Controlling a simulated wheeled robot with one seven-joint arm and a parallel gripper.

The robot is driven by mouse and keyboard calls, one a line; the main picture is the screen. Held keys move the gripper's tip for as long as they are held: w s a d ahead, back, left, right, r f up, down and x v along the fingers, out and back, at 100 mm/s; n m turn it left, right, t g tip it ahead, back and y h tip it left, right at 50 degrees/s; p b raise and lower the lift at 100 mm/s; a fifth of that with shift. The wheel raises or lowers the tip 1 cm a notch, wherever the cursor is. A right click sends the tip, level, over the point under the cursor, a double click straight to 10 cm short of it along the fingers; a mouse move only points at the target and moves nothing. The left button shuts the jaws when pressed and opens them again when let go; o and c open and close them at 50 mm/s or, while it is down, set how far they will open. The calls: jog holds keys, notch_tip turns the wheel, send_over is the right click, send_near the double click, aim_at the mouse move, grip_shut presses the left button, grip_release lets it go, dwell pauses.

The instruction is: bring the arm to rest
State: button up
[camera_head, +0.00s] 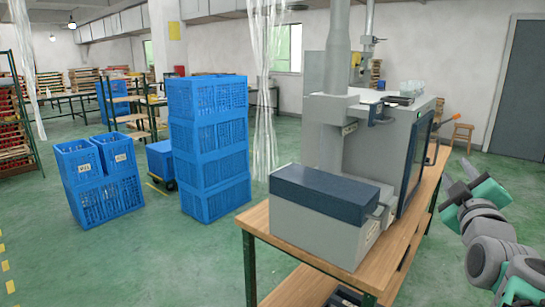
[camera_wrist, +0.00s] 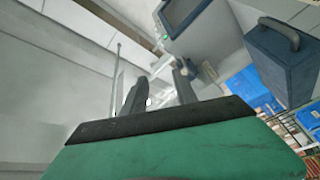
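My arm shows at the right edge in the head view, beside the wooden bench. My gripper (camera_head: 457,175) points up and to the left, clear of the bench and the machine. In the wrist view my gripper (camera_wrist: 161,80) shows two dark fingers standing apart with nothing held between them. The green and black gripper body fills the lower part of that view.
A wooden bench (camera_head: 262,222) carries a grey box with a dark blue lid (camera_head: 325,190) and a grey machine (camera_head: 398,140). Stacked blue crates (camera_head: 208,155) stand left of it. Green floor (camera_head: 120,260) is open at the front left. A grey door (camera_head: 520,95) is at the right.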

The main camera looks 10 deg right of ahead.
jog(key=w+a+f+m+g+y+p, duration=0.1)
jog(key=w+a+f+g+y+p, duration=0.2)
jog(key=a+f, duration=0.6)
jog(key=a+f+m+g+y+p, duration=0.2)
jog(key=a+f+g+y+p, duration=0.3)
jog(key=a, duration=0.7)
jog(key=s+a+f+m+g+p, duration=0.2)
jog(key=s+a+f+g, duration=0.4)
jog(key=s+a+f, duration=0.3)
jog(key=s+a, duration=0.2)
jog(key=s, duration=0.2)
jog(key=shift+s+f+m+y, duration=0.2)
jog(key=shift+f+m+y, duration=0.1)
jog(key=shift+f+y, duration=0.1)
